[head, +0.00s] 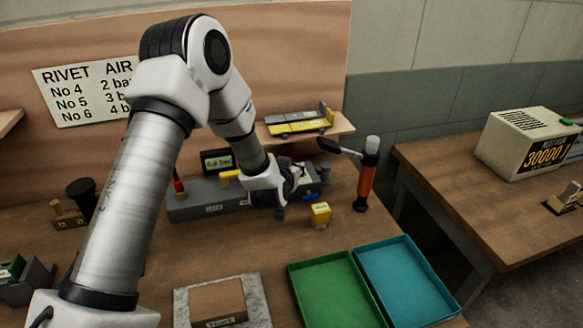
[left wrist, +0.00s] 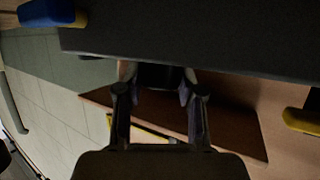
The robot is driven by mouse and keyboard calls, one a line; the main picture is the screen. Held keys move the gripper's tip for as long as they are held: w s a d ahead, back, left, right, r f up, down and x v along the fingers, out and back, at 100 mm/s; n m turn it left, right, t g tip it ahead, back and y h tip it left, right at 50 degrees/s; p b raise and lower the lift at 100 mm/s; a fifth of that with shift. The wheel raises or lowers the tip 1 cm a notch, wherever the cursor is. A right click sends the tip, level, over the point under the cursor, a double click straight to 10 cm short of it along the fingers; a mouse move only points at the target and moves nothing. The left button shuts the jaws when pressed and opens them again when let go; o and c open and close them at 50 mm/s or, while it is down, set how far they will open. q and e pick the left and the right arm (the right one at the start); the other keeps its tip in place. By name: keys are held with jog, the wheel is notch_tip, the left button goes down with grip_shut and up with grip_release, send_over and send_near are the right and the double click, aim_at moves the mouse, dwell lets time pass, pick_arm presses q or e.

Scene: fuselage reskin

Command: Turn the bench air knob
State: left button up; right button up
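The bench air unit is a long grey block (head: 205,201) on the bench, with a small dark gauge (head: 217,162) behind it; the digits are too small to read surely. My left gripper (head: 294,184) is at the right part of this block and hides what lies behind it. In the left wrist view its two fingers (left wrist: 160,92) stand apart with a dark rounded part (left wrist: 160,76), seemingly the air knob, between them, under the dark block (left wrist: 200,40). Whether the fingers press on it is not clear. My right gripper is not in view.
A yellow lever (head: 230,178) sits on the block. A yellow cube (head: 320,215) and an upright orange-handled hammer (head: 367,175) stand right of the gripper. Green (head: 335,290) and teal (head: 405,280) trays lie in front. A shelf (head: 335,131) with a yellow item is behind.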

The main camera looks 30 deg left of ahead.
pick_arm(q)
jog(key=o, duration=0.4)
jog(key=v, duration=1.2)
